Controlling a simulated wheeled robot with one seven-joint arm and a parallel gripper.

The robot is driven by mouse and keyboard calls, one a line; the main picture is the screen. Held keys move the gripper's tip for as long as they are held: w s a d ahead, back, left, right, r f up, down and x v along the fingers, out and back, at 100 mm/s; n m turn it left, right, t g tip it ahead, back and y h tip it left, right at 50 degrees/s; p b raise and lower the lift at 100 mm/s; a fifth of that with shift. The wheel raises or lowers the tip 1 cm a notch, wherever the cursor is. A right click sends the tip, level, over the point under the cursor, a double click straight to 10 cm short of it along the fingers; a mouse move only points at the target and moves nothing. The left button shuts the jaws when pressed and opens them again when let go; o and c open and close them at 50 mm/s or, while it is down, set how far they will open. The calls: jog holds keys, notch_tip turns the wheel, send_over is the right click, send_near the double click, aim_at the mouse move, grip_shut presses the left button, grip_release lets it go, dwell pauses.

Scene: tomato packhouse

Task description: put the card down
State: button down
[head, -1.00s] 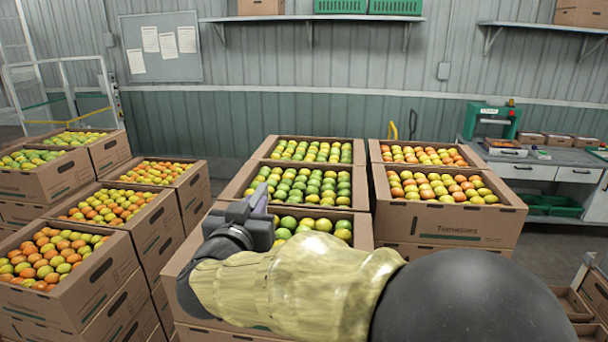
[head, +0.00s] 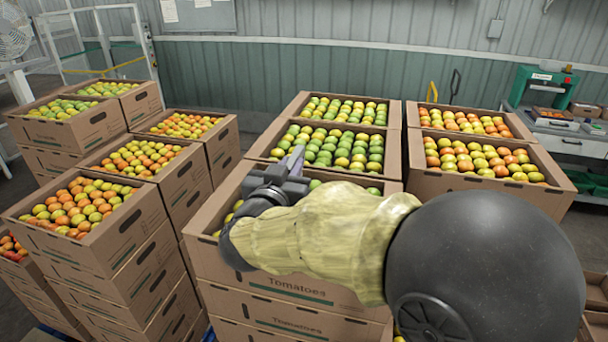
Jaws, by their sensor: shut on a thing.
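My gripper (head: 288,170) reaches out over the middle stack of tomato boxes, seen from behind and above. It is shut on a thin, pale lilac piece (head: 297,157), seen nearly edge-on, which I take to be the card. Most of the card is hidden by the gripper, so its face does not show. The gripper is over the front middle box (head: 345,292), near the box of green tomatoes (head: 395,160) behind it. I cannot tell how high above the fruit it is.
Stacked boxes of orange and yellow tomatoes stand at left (head: 112,250) and right (head: 480,185). A bench (head: 575,140) with a green machine (head: 540,90) is at the back right. A fan (head: 14,35) stands at the far left. Narrow floor gaps lie between stacks.

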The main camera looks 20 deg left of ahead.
notch_tip(320, 180, down, 3)
jog(key=shift+w+a+p, duration=0.1)
jog(key=shift+p, duration=0.3)
jog(key=shift+w+f, duration=0.1)
jog(key=shift+f, duration=0.25)
jog(key=shift+s, duration=0.3)
notch_tip(320, 180, down, 3)
jog(key=shift+f+p, duration=0.1)
jog(key=shift+p, duration=0.6)
jog(key=shift+f, duration=0.25)
jog(key=shift+f+b, duration=0.15)
jog(key=shift+b, duration=0.15)
jog(key=c, duration=1.4)
grip_release()
jog(key=shift+o, duration=0.2)
